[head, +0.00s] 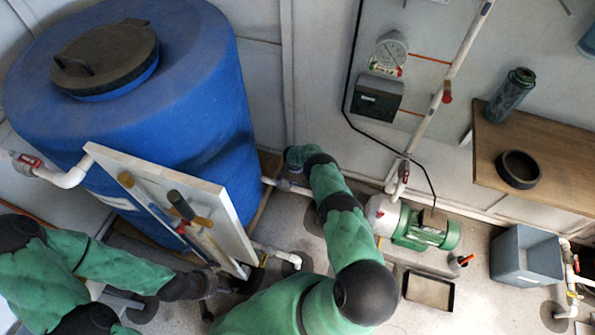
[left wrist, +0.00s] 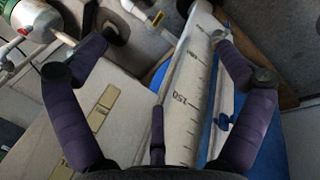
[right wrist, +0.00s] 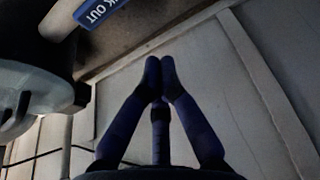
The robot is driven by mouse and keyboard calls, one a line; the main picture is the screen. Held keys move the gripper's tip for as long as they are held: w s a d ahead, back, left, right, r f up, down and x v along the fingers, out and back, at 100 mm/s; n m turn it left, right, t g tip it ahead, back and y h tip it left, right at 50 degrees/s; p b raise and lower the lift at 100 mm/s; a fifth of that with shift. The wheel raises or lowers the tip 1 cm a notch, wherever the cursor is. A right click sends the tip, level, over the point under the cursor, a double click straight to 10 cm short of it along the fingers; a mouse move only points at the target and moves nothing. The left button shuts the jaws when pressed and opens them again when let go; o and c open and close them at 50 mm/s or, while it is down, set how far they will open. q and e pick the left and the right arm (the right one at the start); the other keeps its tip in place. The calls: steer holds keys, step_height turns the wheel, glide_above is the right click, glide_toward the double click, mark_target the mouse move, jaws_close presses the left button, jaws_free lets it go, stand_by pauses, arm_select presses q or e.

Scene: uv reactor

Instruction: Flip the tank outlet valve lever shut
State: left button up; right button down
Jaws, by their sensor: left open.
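The blue tank (head: 190,95) stands at the left. A white pipe (head: 268,181) leaves its right side, with a grey fitting beside my right arm; no lever can be made out there.
A white board (head: 165,205) with several tools leans before the tank. A green and white pump (head: 425,230) stands right of my right arm. A black tray (head: 429,290) and grey bin (head: 524,257) are on the floor. A wooden shelf (head: 550,155) juts out at right.

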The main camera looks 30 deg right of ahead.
mark_target(294, 183)
steer(key=shift+s+a+f+b, duration=0.55)
steer(key=shift+f+b, duration=0.15)
steer(key=shift+f, duration=0.1)
steer(key=shift+s+a+f+b, duration=0.4)
steer(key=shift+a+f+b, duration=0.15)
steer(key=shift+f+b, duration=0.2)
steer(key=shift+s+a+p, duration=0.1)
steer(key=shift+s+p, duration=0.1)
steer(key=shift+p, duration=0.25)
